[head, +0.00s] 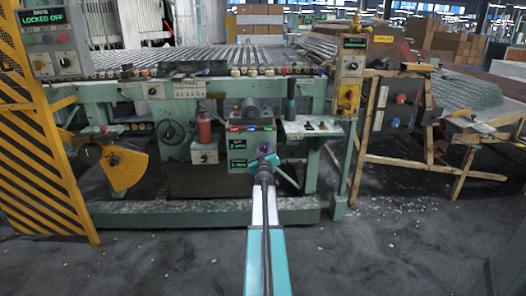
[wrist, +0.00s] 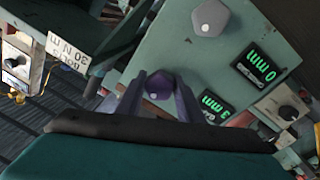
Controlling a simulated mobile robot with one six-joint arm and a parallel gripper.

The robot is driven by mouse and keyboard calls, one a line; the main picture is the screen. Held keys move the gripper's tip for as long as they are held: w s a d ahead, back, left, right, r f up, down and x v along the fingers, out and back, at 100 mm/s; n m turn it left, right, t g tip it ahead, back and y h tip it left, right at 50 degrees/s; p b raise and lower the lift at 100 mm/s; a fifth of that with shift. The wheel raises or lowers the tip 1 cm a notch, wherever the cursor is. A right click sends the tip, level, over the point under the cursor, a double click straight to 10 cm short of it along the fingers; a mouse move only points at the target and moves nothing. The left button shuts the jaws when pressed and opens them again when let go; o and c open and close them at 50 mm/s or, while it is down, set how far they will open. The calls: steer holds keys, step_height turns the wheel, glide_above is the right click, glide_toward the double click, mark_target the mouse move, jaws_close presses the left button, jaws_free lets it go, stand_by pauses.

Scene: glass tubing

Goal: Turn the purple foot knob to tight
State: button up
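The purple foot knob (wrist: 160,85) is a faceted knob with a pale spot on its face, on a grey-green panel (wrist: 180,50) in the wrist view. My gripper (wrist: 158,100) is in front of it, with one finger at each side of the knob. The fingers stand apart with gaps beside the knob; I cannot tell how deep they reach around it.
A grey faceted knob (wrist: 210,17) is above on the same panel. Two green displays, reading 0 mm (wrist: 261,67) and 3 mm (wrist: 212,105), are to the right. A red cylinder (head: 204,130) stands left of the panel.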

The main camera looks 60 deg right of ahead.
steer(key=o, duration=0.4)
steer(key=shift+s+d+r, duration=0.15)
steer(key=shift+r, duration=0.1)
steer(key=shift+o, duration=0.2)
steer(key=shift+f, duration=0.1)
steer(key=shift+a, duration=0.2)
steer(key=shift+a+f, duration=0.1)
steer(key=p+v, duration=0.2)
steer(key=v, duration=1.1)
steer(key=shift+p, duration=0.35)
steer(key=shift+s+a, duration=0.1)
steer(key=shift+a, duration=0.05)
